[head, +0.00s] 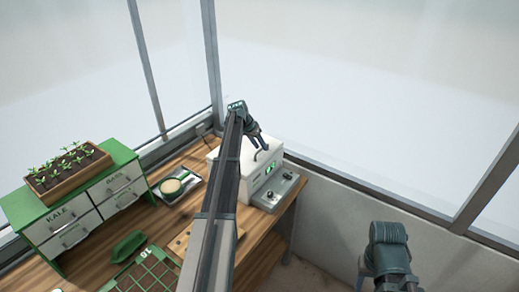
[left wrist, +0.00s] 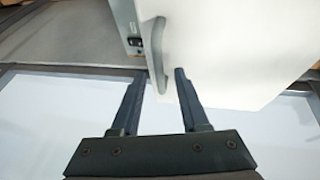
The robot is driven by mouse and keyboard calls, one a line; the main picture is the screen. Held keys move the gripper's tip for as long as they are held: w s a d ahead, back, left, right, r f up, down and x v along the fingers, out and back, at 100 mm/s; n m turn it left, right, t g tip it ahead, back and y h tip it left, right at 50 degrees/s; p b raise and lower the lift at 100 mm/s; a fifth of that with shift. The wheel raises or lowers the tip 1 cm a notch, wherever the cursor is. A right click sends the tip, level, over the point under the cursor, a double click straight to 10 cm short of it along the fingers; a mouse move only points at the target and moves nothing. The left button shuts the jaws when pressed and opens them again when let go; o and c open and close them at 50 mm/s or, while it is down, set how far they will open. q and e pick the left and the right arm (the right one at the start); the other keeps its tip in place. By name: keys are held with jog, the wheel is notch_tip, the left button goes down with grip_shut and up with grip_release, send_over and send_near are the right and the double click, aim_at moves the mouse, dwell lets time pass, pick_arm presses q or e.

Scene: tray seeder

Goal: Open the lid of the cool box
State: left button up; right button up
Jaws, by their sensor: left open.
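The cool box appears to be the white box (head: 274,165) at the far right end of the bench, with a small green display on its front. Its lid looks shut, though my arm hides part of it. In the left wrist view its white surface (left wrist: 225,50) carries a curved grey handle (left wrist: 156,50). My left gripper (head: 260,145) is above the box top, close to the handle. In the left wrist view its open fingers (left wrist: 160,74) are on either side of the handle's near end. My right gripper is not seen; only part of that arm shows at lower right.
A control panel with knobs (head: 278,191) sits at the box's front. A metal tray with a bowl (head: 176,187) stands left of it. A green drawer cabinet (head: 82,208) with a seedling planter (head: 70,168), a green scoop-like object (head: 128,246) and a seed tray (head: 147,273) occupy the left bench.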

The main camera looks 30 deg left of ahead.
pick_arm(q)
grip_shut()
dwell(1.4)
